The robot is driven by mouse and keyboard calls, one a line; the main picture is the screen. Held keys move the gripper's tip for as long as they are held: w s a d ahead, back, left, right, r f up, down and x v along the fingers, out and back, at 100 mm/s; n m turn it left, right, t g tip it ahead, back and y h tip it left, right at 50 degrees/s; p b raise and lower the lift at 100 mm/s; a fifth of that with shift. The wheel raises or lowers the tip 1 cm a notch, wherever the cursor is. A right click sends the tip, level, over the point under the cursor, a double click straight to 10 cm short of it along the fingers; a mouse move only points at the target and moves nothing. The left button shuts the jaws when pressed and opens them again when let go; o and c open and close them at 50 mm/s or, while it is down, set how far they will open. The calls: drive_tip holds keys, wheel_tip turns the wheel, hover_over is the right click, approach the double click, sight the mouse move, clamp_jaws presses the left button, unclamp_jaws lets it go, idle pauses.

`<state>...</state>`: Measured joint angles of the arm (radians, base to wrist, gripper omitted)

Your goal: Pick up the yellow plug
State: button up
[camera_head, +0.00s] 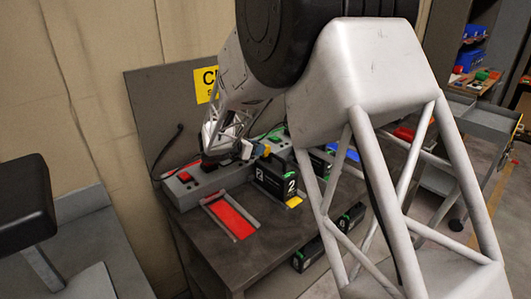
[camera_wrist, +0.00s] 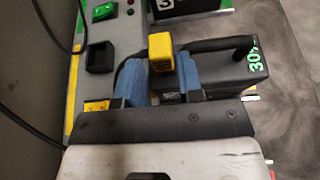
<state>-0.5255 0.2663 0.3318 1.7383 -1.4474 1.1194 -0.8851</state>
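The yellow plug (camera_wrist: 160,48) stands at the tips of my gripper (camera_wrist: 160,68) in the wrist view, beside a black battery's handle. The two blue fingers are spread apart, one on each side of the plug's near end.
The black battery (camera_wrist: 220,70) is just right of the fingers. A black socket (camera_wrist: 102,55) and green switch (camera_wrist: 103,12) are on the grey strip at left. A red plate (camera_head: 231,217) lies on the bench front. Dark cables run along the left.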

drive_tip(key=shift+x, duration=1.5)
drive_tip(key=shift+f, duration=0.2)
drive_tip(key=shift+f, duration=0.1)
drive_tip(key=shift+c, duration=0.4)
drive_tip(key=c, duration=0.5)
